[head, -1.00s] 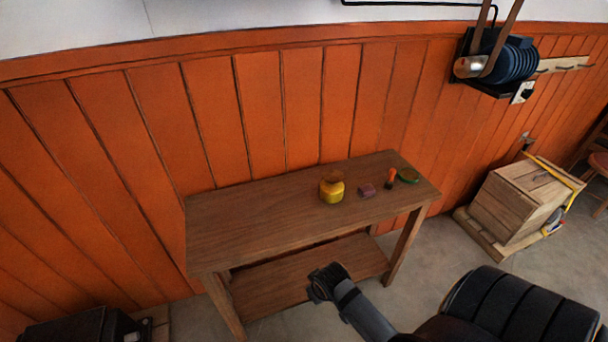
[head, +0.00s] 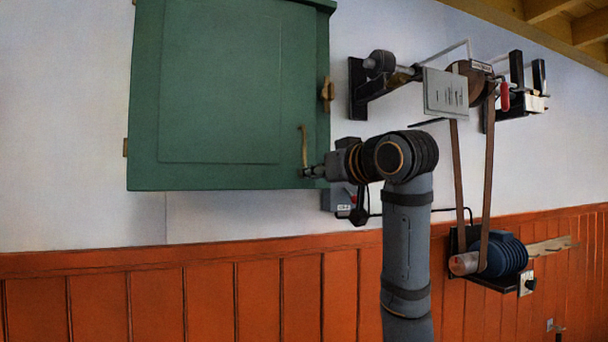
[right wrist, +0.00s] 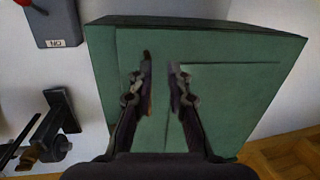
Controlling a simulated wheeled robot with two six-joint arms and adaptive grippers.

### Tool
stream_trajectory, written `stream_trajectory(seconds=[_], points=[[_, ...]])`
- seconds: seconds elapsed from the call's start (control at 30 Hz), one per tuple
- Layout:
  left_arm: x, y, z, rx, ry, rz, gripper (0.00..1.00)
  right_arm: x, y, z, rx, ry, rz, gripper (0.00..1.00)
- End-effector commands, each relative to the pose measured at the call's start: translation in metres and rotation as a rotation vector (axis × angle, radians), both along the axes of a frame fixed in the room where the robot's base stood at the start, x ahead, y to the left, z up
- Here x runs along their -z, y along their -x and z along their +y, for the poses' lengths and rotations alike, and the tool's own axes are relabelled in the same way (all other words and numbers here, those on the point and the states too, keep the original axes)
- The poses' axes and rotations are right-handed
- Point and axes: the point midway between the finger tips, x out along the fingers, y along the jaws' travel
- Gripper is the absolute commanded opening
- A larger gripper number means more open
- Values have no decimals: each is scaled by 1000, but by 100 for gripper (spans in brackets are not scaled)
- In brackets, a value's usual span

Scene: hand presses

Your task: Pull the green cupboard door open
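The green cupboard (head: 225,75) hangs on the wall at the upper left of the head view, and its door looks closed. A thin brass handle (head: 304,143) stands upright near the door's lower right corner. My right gripper (head: 312,172) is at the handle's lower end; I cannot tell if it touches. In the right wrist view, the two fingers of the right gripper (right wrist: 160,72) are apart, with the green door (right wrist: 225,95) showing between them. The handle is mostly hidden there. My left gripper is out of view.
A brass catch (head: 327,94) sits on the cupboard's right side. A grey switch box (head: 338,199) is on the wall below, close to my right wrist. Belt-driven machinery (head: 470,85) and a blue motor (head: 503,256) are mounted to the right. The wall left of the cupboard is bare.

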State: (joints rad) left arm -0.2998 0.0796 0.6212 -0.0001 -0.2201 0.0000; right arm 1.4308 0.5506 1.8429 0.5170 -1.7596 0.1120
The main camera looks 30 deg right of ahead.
Motion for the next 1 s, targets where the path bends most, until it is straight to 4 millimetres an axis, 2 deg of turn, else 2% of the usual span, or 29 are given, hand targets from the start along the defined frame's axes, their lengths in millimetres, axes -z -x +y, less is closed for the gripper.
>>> stream_trajectory(seconds=[0.03, 0.13, 0.23, 0.37, 0.47, 0.8, 1.0], points=[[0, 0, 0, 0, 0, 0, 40, -23, 15, -6, 1, -10, -37, 17], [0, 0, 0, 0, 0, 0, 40, -48, 34, -12, -2, -23, -79, 17], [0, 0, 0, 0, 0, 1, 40, -56, 40, -14, -3, -27, -92, 17], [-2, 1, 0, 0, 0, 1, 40, -57, 37, -14, -4, -28, -90, 17], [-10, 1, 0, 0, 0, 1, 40, -58, 24, -14, -4, -27, -88, 17], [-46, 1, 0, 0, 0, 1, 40, -60, -45, -16, -4, -27, -89, 17], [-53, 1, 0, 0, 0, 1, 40, -57, -63, -17, -3, -26, -92, 17]])
